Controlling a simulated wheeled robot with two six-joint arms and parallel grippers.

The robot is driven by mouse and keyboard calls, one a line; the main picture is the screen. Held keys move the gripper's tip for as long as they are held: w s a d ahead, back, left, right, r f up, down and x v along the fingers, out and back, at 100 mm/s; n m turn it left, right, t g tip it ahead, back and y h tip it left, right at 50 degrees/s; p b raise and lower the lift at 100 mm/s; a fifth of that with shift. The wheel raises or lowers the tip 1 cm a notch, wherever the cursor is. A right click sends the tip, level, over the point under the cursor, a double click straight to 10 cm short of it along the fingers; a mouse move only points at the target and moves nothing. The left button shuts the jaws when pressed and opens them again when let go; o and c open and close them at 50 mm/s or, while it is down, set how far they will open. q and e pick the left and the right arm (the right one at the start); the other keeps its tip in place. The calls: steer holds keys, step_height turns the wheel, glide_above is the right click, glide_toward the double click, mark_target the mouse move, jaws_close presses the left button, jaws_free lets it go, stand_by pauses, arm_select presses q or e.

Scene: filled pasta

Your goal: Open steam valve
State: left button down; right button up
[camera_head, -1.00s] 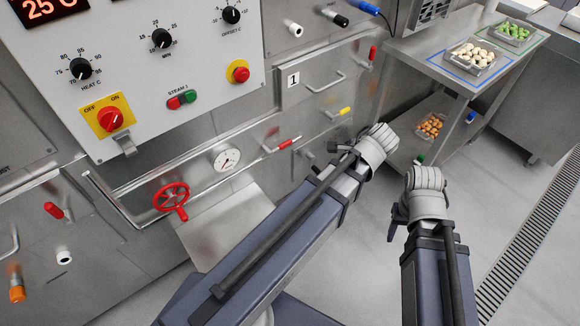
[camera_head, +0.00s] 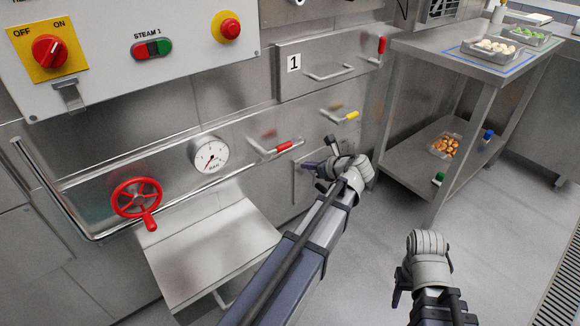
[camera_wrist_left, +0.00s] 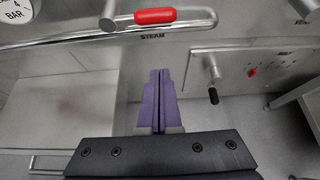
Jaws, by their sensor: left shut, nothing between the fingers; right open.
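A lever with a red grip (camera_head: 283,146) sits on the steel panel in the head view. The same red grip (camera_wrist_left: 155,16) is at the top of the left wrist view, with the word STEAM just below it. A red handwheel (camera_head: 137,198) is on the pipe further left. My left gripper (camera_head: 313,167) is shut and empty, below and right of the red lever and apart from it. Its purple fingers (camera_wrist_left: 160,88) lie together in the wrist view, pointing towards the label. My right gripper (camera_head: 399,290) is low on the right, away from the panel; its fingers are mostly hidden.
A round gauge (camera_head: 210,156) is left of the lever. A yellow-tipped lever (camera_head: 343,115) and drawer 1 (camera_head: 327,65) are right of it. A steel shelf (camera_head: 215,250) juts out below the pipe. A steel table (camera_head: 445,45) with trays stands right. Floor between is clear.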

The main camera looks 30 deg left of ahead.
arm_select(q)
steer(key=shift+w+a+f, duration=0.1)
stand_by(0.3)
steer(key=b+x, duration=0.6)
steer(key=x, duration=0.4)
steer(key=shift+w+a+r+p, duration=0.1)
steer(key=shift+a+r+p, duration=0.05)
steer(key=shift+r+p, duration=1)
steer(key=shift+w+a+r+p, duration=0.15)
steer(key=shift+r+p, duration=0.7)
steer(key=shift+p, duration=0.5)
steer(key=shift+s+r, duration=0.1)
steer(key=shift+r+t, duration=0.15)
steer(key=shift+t, duration=0.15)
